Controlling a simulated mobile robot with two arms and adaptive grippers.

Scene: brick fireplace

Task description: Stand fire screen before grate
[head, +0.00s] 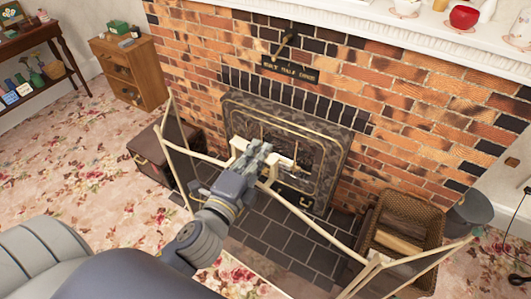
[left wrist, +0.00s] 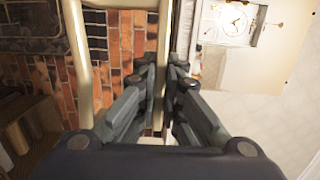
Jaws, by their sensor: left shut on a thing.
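The fire screen (head: 318,226) is a folding screen with a thin cream frame and see-through panels, its side panels angled. In the head view it stands in front of the dark marbled fireplace surround and grate (head: 338,135). My left gripper (head: 262,160) is shut on the middle of the screen's top rail. In the left wrist view the fingers (left wrist: 164,75) close on a thin cream bar of the screen (left wrist: 160,108). My left arm hides part of the middle panel and of the hearth. I cannot tell if the screen's foot touches the floor. My right gripper is not in view.
A wicker basket (head: 412,215) with logs and a dark bucket (head: 468,213) stand right of the hearth. A dark wooden box (head: 148,165) is at the left. Dark hearth tiles (head: 300,250) lie below the screen. The white mantel (head: 350,35) juts out above.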

